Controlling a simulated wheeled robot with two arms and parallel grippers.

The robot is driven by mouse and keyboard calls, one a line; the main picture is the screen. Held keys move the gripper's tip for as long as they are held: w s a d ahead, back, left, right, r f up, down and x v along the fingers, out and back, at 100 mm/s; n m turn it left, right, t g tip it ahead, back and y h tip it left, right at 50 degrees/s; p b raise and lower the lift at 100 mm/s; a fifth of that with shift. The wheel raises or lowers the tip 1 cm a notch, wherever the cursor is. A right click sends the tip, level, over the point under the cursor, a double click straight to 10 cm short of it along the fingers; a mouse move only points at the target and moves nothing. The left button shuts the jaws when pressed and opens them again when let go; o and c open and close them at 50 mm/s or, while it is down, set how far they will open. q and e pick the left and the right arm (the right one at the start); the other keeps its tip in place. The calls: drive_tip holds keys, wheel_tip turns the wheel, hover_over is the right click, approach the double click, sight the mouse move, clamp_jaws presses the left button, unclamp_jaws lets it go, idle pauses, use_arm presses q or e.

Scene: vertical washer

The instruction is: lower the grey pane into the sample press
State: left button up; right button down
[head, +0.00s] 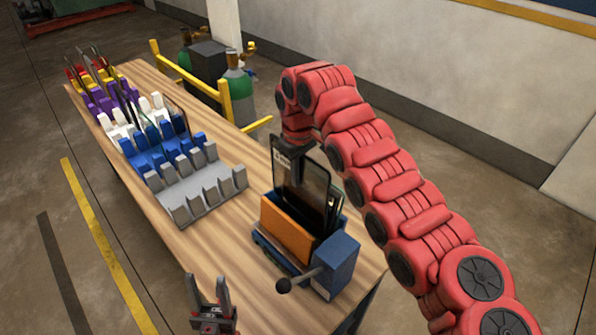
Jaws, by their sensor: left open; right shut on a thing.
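The grey pane (314,186), dark and thin with a pale border, stands upright at the sample press (337,264). The press has a blue body, an orange front plate (286,231) and a lever with a black knob. The pane's lower edge is hidden behind the orange plate, so I cannot tell how deep it sits. My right gripper (297,168) is shut on the pane near its top, reaching down from above. My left gripper (211,302) is open and empty at the table's near edge, left of the press.
Slotted racks in grey (196,192), blue, white, purple, yellow and red line the wooden table (235,248), several holding dark panes. Yellow rails (190,75) and gas cylinders (238,88) stand behind the table. Bare tabletop lies between the grey rack and the press.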

sight(298, 212)
drive_tip(key=shift+f+b, duration=3.55)
drive_tip(key=shift+f, duration=1.55)
drive_tip(key=c, duration=0.9)
unclamp_jaws()
drive_tip(key=shift+r, duration=0.1)
drive_tip(key=shift+r+p, duration=1)
drive_tip(key=shift+r, duration=1.75)
drive_tip(key=shift+r+p, duration=0.6)
drive_tip(key=shift+r, duration=0.6)
